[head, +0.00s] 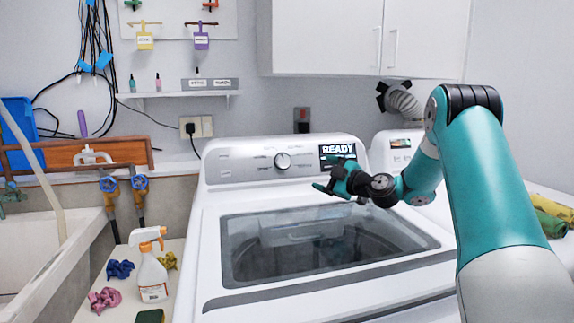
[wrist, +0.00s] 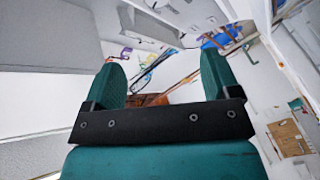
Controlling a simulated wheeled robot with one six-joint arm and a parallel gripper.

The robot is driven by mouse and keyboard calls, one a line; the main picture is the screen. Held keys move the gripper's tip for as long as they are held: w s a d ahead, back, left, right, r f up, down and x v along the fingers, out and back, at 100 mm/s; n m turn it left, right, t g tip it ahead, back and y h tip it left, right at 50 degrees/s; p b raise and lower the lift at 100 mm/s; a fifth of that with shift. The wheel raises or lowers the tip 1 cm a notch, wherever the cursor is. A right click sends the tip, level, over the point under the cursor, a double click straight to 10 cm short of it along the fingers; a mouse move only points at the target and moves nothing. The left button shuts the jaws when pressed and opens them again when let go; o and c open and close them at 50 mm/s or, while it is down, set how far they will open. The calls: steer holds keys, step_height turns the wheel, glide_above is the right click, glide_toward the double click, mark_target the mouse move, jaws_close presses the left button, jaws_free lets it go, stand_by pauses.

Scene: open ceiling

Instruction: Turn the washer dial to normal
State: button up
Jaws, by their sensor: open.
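The washer (head: 207,245) is white with a glass lid (head: 300,243) and a sloped control panel at its back. The washer dial (head: 283,161) is a small round silver knob with a dark rim on that panel. Its pointer and the printed settings are too small to read. The display (head: 338,152) to its right reads READY. My gripper (head: 328,176) is open and empty, in front of the panel's right part, to the right of the dial and apart from it. In the wrist view my gripper (wrist: 161,66) shows two teal fingers spread apart; I cannot make out the dial there.
A spray bottle (head: 153,273) and crumpled cloths stand left of the washer, beside a sink (head: 40,250). White cabinets (head: 325,38) hang above. A second white machine (head: 397,147) stands behind my arm. The space between my gripper and the dial looks clear.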

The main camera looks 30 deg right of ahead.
mark_target(283, 160)
steer(key=p+x, duration=0.2)
steer(key=x, duration=0.3)
steer(key=p+x, duration=0.2)
steer(key=x, duration=0.4)
steer(key=p+x, duration=0.2)
steer(key=x, duration=0.4)
steer(key=shift+w+d, duration=0.1)
steer(key=shift+d, duration=0.2)
